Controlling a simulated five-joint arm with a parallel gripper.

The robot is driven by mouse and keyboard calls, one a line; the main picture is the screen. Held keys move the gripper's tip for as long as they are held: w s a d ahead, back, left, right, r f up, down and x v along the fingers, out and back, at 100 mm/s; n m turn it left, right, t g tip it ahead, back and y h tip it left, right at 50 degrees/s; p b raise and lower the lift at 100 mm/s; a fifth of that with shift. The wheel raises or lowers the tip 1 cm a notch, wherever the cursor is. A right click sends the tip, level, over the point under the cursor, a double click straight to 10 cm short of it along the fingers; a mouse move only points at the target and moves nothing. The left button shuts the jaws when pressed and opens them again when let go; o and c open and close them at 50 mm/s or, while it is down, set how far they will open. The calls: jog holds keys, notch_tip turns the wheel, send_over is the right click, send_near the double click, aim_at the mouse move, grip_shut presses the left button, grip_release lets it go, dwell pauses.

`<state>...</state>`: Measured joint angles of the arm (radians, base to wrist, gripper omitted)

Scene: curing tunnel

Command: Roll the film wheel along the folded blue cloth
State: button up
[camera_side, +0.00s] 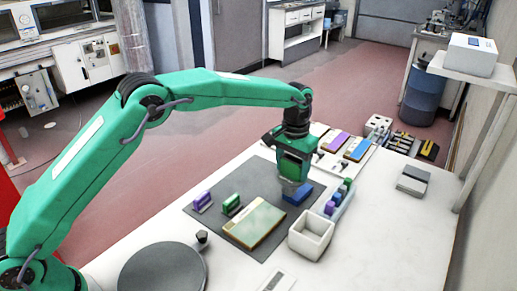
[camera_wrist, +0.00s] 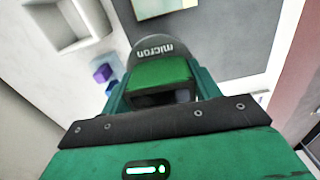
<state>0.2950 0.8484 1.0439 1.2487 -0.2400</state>
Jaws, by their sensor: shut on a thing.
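My gripper (camera_side: 291,181) points down over the grey mat. In the wrist view its jaws (camera_wrist: 162,92) are shut on a grey rounded piece marked "micron", which I take as the film wheel (camera_wrist: 152,48). In the side view only a little grey of the wheel shows under the jaws. A small blue piece (camera_side: 298,194), perhaps the folded blue cloth, lies on the mat just beside and below the gripper. I cannot tell whether the wheel touches it. In the wrist view the blue piece is hidden.
The white open box (camera_side: 310,236) and a rack (camera_side: 341,204) of coloured pieces stand at right. Purple (camera_side: 203,202) and green (camera_side: 232,205) pieces and a tan board (camera_side: 254,222) occupy the grey mat (camera_side: 262,180). A white board with strips (camera_side: 349,161) lies behind. The table's right side is mostly clear.

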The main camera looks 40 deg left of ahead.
jog(key=shift+f, duration=0.8)
dwell(2.0)
jog(key=shift+w, duration=1)
jog(key=shift+w+r, duration=0.1)
jog(key=shift+w, duration=0.1)
jog(key=shift+w+d+r, duration=0.1)
jog(key=shift+w, duration=0.3)
dwell(0.4)
